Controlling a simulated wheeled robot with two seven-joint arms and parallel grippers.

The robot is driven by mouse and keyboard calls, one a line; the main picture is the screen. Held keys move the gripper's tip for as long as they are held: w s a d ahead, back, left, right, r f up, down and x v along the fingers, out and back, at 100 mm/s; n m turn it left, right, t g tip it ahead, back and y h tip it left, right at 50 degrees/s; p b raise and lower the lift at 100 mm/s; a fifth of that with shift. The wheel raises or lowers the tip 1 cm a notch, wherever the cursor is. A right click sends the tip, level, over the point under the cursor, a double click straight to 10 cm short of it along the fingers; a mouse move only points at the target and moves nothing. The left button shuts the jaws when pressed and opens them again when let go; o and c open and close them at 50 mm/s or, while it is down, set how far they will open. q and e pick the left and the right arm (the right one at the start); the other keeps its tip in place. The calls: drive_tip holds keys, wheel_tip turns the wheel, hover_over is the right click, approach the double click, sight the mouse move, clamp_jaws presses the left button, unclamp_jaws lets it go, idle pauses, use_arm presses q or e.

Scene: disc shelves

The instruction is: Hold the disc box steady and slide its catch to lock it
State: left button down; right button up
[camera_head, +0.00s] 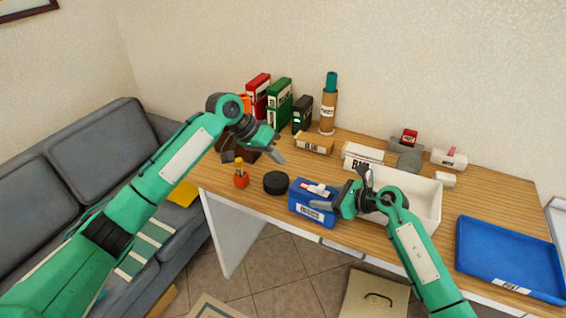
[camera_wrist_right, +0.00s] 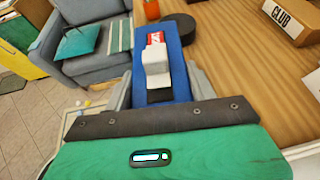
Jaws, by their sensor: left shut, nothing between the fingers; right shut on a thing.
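The disc box (camera_head: 314,212) is blue with a white label on its front and stands near the desk's front edge. It also shows in the right wrist view (camera_wrist_right: 168,48) between the two grey fingers. On its top are a white raised catch (camera_wrist_right: 156,65), a red-and-white mark (camera_wrist_right: 155,38) and a dark strip. My right gripper (camera_head: 338,192) is shut on the disc box from the right; its fingers lie along opposite sides. My left gripper (camera_head: 276,150) is shut and empty, raised above the desk behind and left of the box.
A black round disc (camera_head: 276,182) and an orange pot (camera_head: 241,178) stand left of the box. A white bin (camera_head: 428,205) is right of it, a blue tray (camera_head: 508,260) farther right. A CLUB box (camera_head: 314,143) and upright cases (camera_head: 279,103) stand at the back.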

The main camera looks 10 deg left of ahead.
idle(0.3)
drive_tip(key=o, duration=1.2)
